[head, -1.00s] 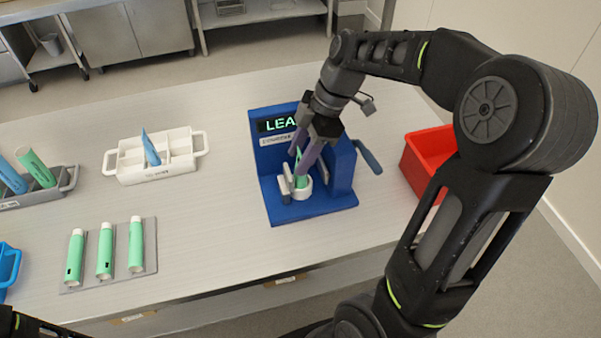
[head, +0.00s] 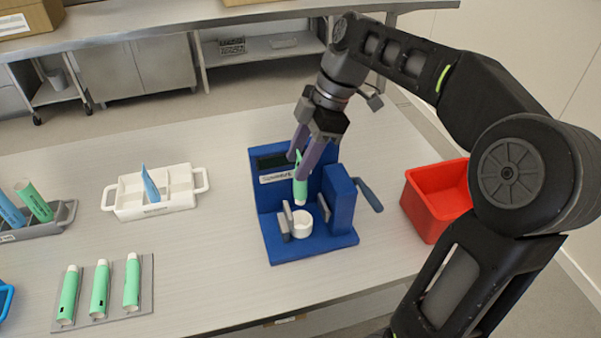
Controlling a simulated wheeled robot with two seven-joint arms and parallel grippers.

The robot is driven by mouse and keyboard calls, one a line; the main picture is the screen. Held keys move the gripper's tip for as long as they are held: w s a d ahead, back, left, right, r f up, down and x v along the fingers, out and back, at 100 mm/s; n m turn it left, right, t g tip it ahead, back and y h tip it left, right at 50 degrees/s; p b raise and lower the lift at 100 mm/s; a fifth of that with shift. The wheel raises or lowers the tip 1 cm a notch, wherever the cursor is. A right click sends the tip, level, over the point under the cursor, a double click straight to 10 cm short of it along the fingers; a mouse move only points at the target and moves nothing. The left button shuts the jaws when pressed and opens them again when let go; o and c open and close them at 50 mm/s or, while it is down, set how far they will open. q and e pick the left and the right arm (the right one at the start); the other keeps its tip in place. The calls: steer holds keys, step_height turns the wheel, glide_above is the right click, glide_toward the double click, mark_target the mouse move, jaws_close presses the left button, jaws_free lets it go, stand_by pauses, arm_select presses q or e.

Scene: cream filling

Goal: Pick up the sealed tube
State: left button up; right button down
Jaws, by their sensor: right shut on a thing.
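The sealed tube (head: 300,190) is green with a pale lower end. It hangs upright between the fingers of my right gripper (head: 303,160), which is shut on it. The tube is above the white cup-like holder (head: 302,224) of the blue machine (head: 285,247), and its lower end is clear of the holder. The machine's display (head: 275,161) is dark. The fingers hide part of the tube's upper end. My left gripper is not in view.
A white divided tray (head: 130,208) holding a blue tube stands to the left. Several green tubes lie on a grey mat (head: 146,300) at the front left. A grey rack (head: 62,225) with tubes is at the far left. A red bin (head: 425,212) stands right of the machine.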

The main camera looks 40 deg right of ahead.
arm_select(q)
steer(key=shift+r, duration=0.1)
arm_select(e)
steer(key=shift+r, duration=0.3)
stand_by(0.3)
